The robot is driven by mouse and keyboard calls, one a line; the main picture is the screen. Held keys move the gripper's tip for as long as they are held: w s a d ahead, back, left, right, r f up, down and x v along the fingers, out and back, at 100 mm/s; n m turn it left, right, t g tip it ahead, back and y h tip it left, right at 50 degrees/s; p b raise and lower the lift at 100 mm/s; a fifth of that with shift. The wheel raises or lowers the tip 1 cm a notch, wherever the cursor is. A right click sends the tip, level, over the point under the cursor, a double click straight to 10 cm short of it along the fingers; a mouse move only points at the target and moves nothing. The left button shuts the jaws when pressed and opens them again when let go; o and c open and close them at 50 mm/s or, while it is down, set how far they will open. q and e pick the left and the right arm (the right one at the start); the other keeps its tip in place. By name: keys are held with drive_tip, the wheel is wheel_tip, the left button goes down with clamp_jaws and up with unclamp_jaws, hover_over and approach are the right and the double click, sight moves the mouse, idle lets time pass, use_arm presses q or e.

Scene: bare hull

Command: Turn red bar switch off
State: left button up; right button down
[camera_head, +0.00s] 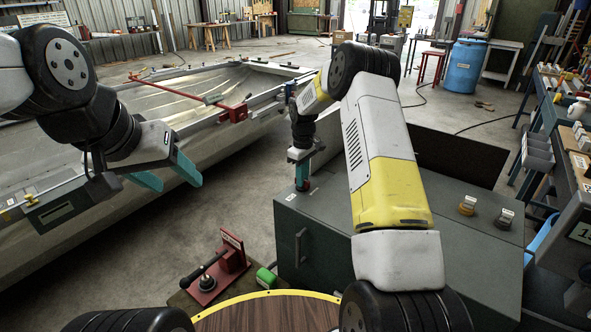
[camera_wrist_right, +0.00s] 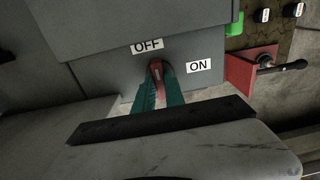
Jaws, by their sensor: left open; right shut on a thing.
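The red bar switch (camera_wrist_right: 156,72) sits on the dark grey cabinet top, between the teal fingers of my right gripper (camera_wrist_right: 159,88), which is shut on it. Its visible end is close to the OFF label (camera_wrist_right: 147,46); the ON label (camera_wrist_right: 198,66) is to the right. The fingers hide part of the bar. In the head view, my right gripper (camera_head: 302,180) reaches down to the far left part of the cabinet top, with a little red of the switch showing there. My left gripper (camera_head: 166,175) is open and empty, in front of the boat hull.
The bare hull (camera_head: 190,105) fills the left.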

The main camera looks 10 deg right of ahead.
drive_tip(key=c, duration=1.4)
unclamp_jaws()
drive_tip(key=shift+r, duration=0.1)
wheel_tip(320, 180, up, 7)
drive_tip(key=shift+r, duration=0.35)
